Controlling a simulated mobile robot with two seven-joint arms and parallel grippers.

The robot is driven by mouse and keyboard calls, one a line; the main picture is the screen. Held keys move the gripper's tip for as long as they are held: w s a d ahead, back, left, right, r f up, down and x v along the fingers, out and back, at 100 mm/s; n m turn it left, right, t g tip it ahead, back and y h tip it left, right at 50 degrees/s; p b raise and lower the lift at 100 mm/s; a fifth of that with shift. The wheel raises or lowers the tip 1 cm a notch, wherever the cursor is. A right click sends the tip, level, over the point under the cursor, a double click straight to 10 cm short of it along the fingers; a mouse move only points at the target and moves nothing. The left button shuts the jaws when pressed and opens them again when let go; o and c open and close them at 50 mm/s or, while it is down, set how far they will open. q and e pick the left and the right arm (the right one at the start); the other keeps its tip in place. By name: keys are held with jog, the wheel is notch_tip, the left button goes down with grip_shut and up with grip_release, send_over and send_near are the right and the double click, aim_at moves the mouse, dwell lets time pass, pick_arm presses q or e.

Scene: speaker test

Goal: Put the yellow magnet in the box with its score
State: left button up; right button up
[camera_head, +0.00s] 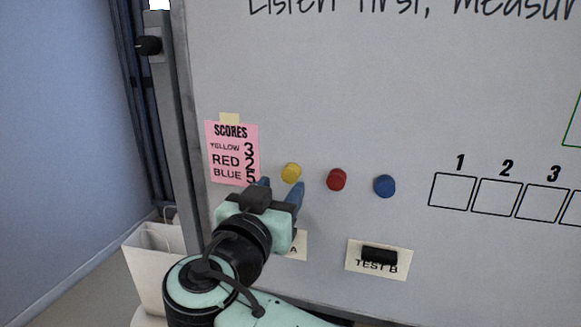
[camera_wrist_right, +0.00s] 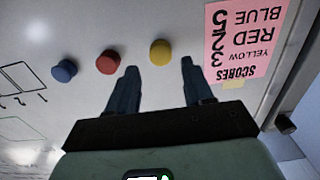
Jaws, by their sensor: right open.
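The yellow magnet (camera_head: 291,172) is on the whiteboard, just right of the pink score note (camera_head: 232,152). The note reads yellow 3, red 2, blue 5. My right gripper (camera_head: 281,184) is open and empty, its fingers pointing at the board just below the yellow magnet. In the right wrist view the yellow magnet (camera_wrist_right: 160,52) shows beyond and between the two fingertips (camera_wrist_right: 159,68); I see no contact. The drawn box under the number 3 (camera_head: 544,203) is empty, at the right in the head view. My left gripper is not in view.
A red magnet (camera_head: 337,180) and a blue magnet (camera_head: 385,186) sit right of the yellow one. Empty boxes 1 (camera_head: 452,190) and 2 (camera_head: 497,197) are drawn left of box 3. A TEST B label (camera_head: 360,264) with a black piece is below. The board's frame (camera_head: 180,130) stands at left.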

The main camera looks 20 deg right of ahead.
aim_at(290, 176)
jog(key=shift+x, duration=2.3)
jog(key=shift+w, duration=0.1)
jog(key=c, duration=0.8)
